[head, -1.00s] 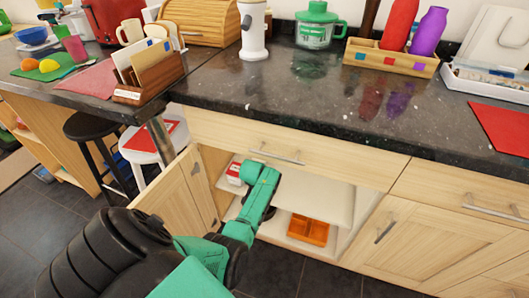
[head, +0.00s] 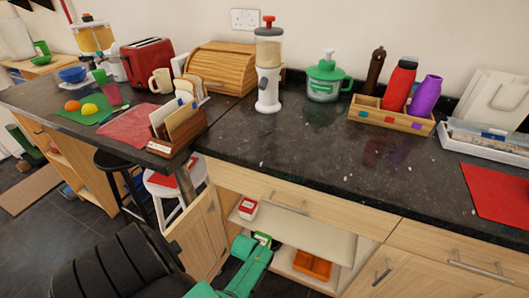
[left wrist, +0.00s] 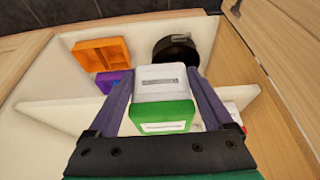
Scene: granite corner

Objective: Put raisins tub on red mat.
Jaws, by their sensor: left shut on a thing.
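A white-and-green tub (left wrist: 163,100) is between the fingers of my left gripper (left wrist: 163,88) in the left wrist view; its label is too small to read. My left gripper (head: 262,243) is shut on this tub, in front of the open cabinet, low in the head view. A little of the tub's green and white (head: 263,238) shows there. The red mat (head: 497,190) lies flat on the dark counter at the far right, bare where visible. My right gripper is not in view.
The open cabinet holds a red-and-white tub (head: 248,209) on its shelf and an orange tray (head: 312,265) below. A black pot (left wrist: 175,52) is also inside. The counter edge lies above my gripper. A bottle caddy (head: 393,115) and white tray (head: 487,143) stand behind the red mat.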

